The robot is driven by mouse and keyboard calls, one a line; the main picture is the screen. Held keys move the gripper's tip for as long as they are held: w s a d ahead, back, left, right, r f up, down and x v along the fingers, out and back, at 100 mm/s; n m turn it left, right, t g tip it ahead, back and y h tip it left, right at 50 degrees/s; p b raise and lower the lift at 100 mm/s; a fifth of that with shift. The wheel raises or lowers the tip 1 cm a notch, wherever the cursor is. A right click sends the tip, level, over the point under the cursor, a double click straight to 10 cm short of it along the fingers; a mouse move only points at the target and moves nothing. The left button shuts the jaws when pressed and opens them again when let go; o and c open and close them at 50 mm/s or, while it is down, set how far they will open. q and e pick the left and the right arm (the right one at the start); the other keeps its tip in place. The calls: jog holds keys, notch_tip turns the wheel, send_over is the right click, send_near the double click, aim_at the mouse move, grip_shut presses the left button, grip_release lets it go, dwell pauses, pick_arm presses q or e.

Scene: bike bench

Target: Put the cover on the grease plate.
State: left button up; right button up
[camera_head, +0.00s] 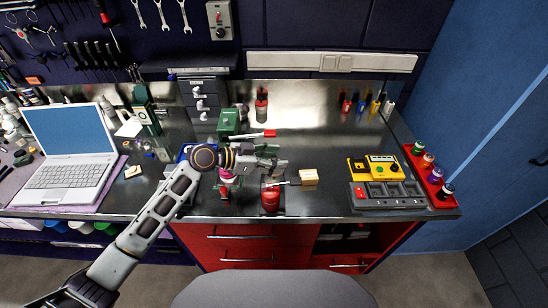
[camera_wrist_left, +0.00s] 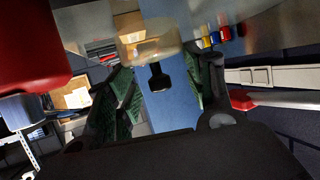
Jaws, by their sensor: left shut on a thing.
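My left gripper (camera_head: 268,160) is over the middle of the bench, near the front edge. In the left wrist view its green-padded fingers (camera_wrist_left: 160,92) are on either side of a black knob (camera_wrist_left: 157,78). The knob joins a pale, see-through round piece (camera_wrist_left: 150,38), which looks like the cover; the gripper is shut on it. In the head view the gripper hides this piece, or it is too small to tell. I cannot make out the grease plate for certain in either view.
A red can (camera_head: 270,199) stands close in front of the gripper, with a tan box (camera_head: 308,177) to its right. A green box (camera_head: 229,122) and a red-ended tool (camera_head: 262,133) lie behind. A laptop (camera_head: 68,140) is left, a yellow device (camera_head: 375,168) right. The bench's back right is fairly clear.

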pick_arm(q)
jog(key=shift+f+b, duration=1.05)
jog(key=shift+f, duration=0.85)
jog(key=shift+b, duration=0.3)
dwell(0.6)
jog(key=shift+f+b, duration=0.5)
jog(key=shift+f, duration=0.05)
dwell(0.5)
jog(key=o, duration=0.6)
jog(key=shift+o, duration=0.2)
jog(key=shift+a, duration=0.2)
jog(key=shift+v, duration=5.4)
